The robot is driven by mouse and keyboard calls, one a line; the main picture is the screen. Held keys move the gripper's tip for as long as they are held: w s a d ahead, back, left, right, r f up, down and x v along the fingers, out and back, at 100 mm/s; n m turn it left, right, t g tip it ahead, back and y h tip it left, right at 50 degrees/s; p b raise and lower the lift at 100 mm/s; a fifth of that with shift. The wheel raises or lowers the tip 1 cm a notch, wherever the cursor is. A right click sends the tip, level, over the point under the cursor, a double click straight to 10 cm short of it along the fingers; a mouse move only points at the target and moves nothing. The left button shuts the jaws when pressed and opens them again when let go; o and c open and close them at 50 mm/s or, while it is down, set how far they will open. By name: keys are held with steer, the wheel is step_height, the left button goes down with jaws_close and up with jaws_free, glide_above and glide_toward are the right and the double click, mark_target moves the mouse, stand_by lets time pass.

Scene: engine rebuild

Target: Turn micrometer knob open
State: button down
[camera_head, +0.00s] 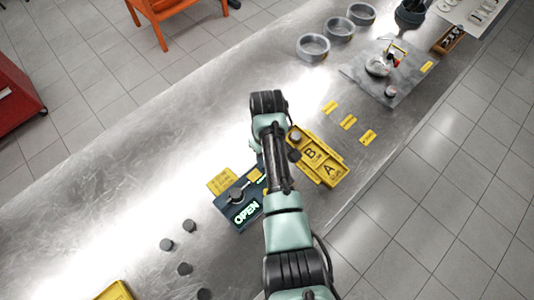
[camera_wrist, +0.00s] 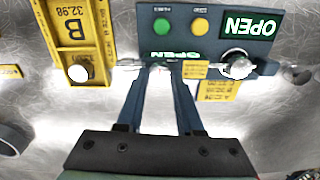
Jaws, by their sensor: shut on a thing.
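The micrometer (camera_wrist: 205,64) is a thin silvery bar along the near edge of a dark blue gauge stand in the wrist view. The stand has a lit green OPEN display (camera_wrist: 250,26), also seen in the head view (camera_head: 246,213). A round grey metal piece (camera_wrist: 238,66) sits at the bar's right part. My gripper (camera_wrist: 164,66) is shut on the bar's left part, taken as the micrometer knob; the fingers hide most of it. In the head view my arm covers the gripper and the stand's right side.
A yellow tray (camera_wrist: 78,12) marked B, with a grey cylinder (camera_wrist: 79,73), stands close left of the fingers. Several loose grey cylinders (camera_head: 185,269) lie on the metal bench. Grey rings (camera_head: 313,48) stand at the back.

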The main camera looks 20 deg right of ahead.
steer(key=m+p, duration=0.1)
steer(key=m, duration=0.5)
steer(key=shift+r+m, duration=0.1)
steer(key=shift+m, duration=0.2)
stand_by(0.4)
steer(key=c, duration=0.5)
jaws_free()
steer(key=shift+c, duration=0.2)
step_height(320, 180, up, 13)
steer(key=b, duration=0.1)
steer(key=shift+b, duration=0.3)
